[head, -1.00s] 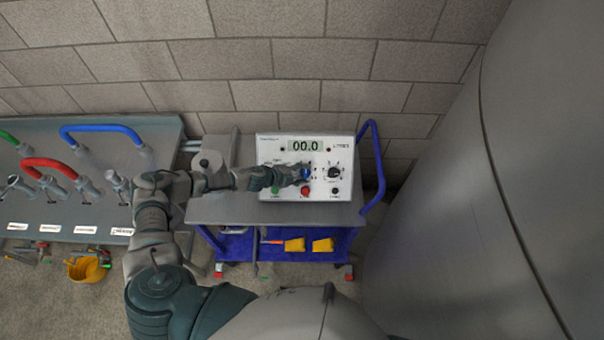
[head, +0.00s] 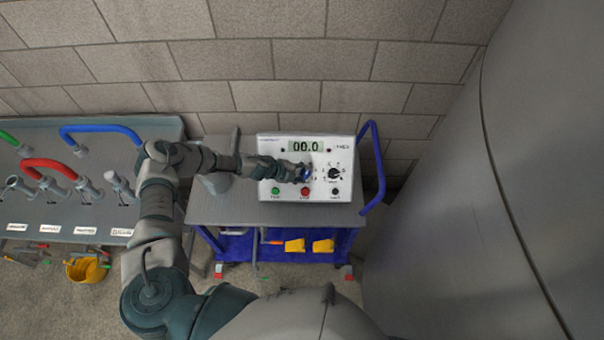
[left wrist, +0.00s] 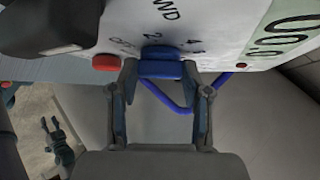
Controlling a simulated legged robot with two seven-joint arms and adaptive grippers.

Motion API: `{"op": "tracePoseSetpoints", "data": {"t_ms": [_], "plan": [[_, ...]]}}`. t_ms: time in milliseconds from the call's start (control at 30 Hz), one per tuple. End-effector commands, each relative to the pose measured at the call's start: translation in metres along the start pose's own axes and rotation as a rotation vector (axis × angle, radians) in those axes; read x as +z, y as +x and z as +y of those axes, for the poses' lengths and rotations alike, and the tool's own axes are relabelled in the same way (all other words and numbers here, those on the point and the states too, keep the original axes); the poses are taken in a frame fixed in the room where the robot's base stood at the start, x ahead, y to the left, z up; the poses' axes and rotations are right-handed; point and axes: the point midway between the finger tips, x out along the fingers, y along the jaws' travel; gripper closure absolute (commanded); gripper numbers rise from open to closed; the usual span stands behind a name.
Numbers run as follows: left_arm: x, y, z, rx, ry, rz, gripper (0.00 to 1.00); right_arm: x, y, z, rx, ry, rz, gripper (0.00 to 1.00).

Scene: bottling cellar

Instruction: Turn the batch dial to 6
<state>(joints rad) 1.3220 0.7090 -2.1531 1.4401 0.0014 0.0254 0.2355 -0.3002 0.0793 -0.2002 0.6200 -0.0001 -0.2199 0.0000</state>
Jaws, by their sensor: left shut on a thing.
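A white control panel (head: 267,150) stands on a cart, its display (head: 305,146) reading 00.0. My left gripper (head: 299,173) reaches in from the left and is shut on a blue dial (head: 307,174), which it mostly hides in the head view. In the left wrist view the two fingers (left wrist: 162,84) sit on either side of the blue dial (left wrist: 160,68), with printed numbers beside it. Its pointer and setting cannot be read. A black dial (head: 334,173) with its own scale is to the right. My right gripper is out of view.
Green (head: 276,191), red (head: 305,191) and black (head: 335,191) buttons line the panel's lower edge, close under the gripper. The cart's blue handle (head: 372,165) is at the right, beside a large grey tank (head: 450,200). A bench with hose spouts (head: 100,130) stands left.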

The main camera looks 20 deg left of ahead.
Motion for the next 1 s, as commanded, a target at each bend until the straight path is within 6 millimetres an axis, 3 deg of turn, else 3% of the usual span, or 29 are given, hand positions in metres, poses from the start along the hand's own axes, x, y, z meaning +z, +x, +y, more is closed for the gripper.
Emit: {"op": "tracePoseSetpoints", "data": {"t_ms": [33, 67, 133, 167, 567, 1000], "plan": [[-0.002, 0.001, 0.003, 0.004, 0.0, 0.005, 0.87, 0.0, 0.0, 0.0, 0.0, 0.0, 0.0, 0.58], [-0.002, 0.001, 0.003, 0.004, 0.0, 0.005, 0.47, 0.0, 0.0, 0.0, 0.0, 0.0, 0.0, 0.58], [-0.002, 0.001, 0.003, 0.004, 0.0, 0.005, 0.3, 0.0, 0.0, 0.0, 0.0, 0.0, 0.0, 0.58], [-0.002, 0.001, 0.002, 0.004, 0.0, 0.005, 0.27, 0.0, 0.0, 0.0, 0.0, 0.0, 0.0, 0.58], [-0.001, -0.009, 0.001, 0.0, 0.0, 0.002, 0.27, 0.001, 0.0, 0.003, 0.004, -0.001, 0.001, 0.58], [0.001, -0.097, 0.0, 0.0, -0.001, 0.003, 0.27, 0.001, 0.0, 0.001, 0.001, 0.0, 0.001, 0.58]]}}
